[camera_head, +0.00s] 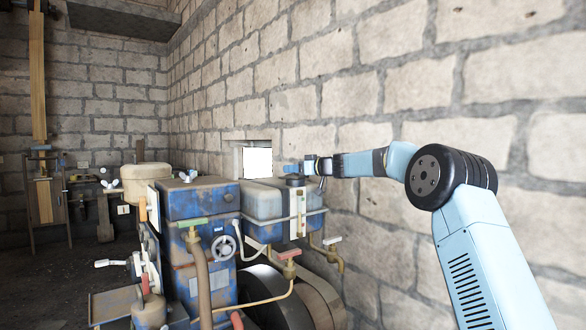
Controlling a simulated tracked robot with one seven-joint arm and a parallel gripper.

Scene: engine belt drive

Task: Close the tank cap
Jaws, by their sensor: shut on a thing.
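The tank (264,204) is a worn grey and blue box on the upper part of the engine, near the middle of the head view. The tank cap (295,181) is a small dark round piece at the top right of the tank. My gripper (293,170) reaches in from the right along the wall and is shut on the cap. It is small in view, and the fingers' exact hold is hard to make out. I cannot tell whether the cap is seated on the tank's opening or just above it.
A blue engine block (198,200) with a handwheel (223,247), valves and pipes stands left of the tank. A large dark flywheel (285,300) is below. The brick wall (400,80) runs close behind and right. A wooden workbench (90,185) is at the far left.

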